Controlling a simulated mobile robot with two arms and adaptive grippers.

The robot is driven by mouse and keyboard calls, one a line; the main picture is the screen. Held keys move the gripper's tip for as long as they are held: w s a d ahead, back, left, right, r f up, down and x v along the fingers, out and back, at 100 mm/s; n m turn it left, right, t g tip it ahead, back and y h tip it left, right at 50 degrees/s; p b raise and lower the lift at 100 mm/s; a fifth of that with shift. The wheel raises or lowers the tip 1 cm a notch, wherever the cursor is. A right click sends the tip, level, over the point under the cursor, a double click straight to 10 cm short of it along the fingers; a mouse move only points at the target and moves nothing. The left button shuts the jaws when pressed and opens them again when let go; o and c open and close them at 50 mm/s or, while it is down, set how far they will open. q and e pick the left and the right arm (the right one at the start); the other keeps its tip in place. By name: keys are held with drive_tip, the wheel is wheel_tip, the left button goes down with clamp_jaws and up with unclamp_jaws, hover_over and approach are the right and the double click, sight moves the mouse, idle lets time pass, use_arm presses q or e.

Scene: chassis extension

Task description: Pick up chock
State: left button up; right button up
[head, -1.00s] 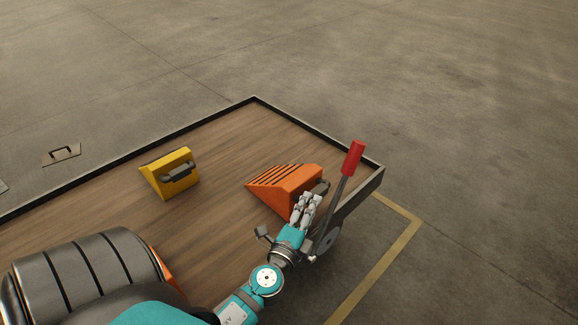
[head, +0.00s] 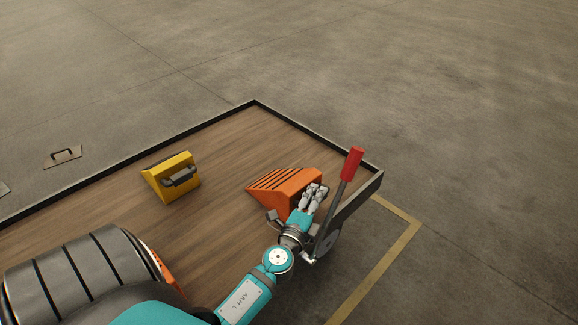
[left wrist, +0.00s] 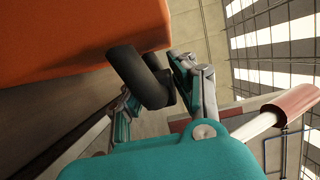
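An orange wedge chock (head: 285,187) with dark grooves lies on the wooden deck near its right corner; its side fills the upper left of the left wrist view (left wrist: 75,35). Its black handle (left wrist: 140,77) sits between the two fingers of my left gripper (left wrist: 155,92) in that view. The fingers are apart, one on each side of the handle. In the head view my left gripper (head: 313,197) covers most of the handle. A yellow chock (head: 168,178) with a dark handle stands farther left on the deck. My right gripper is not in view.
A lever with a red grip (head: 352,163) rises just right of my left gripper, and its red grip also shows in the wrist view (left wrist: 292,102). A low dark rim edges the deck (head: 215,122). Bare deck lies between the two chocks.

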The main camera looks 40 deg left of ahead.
use_arm(q)
clamp_jaws()
drive_tip(key=shift+r, duration=0.1)
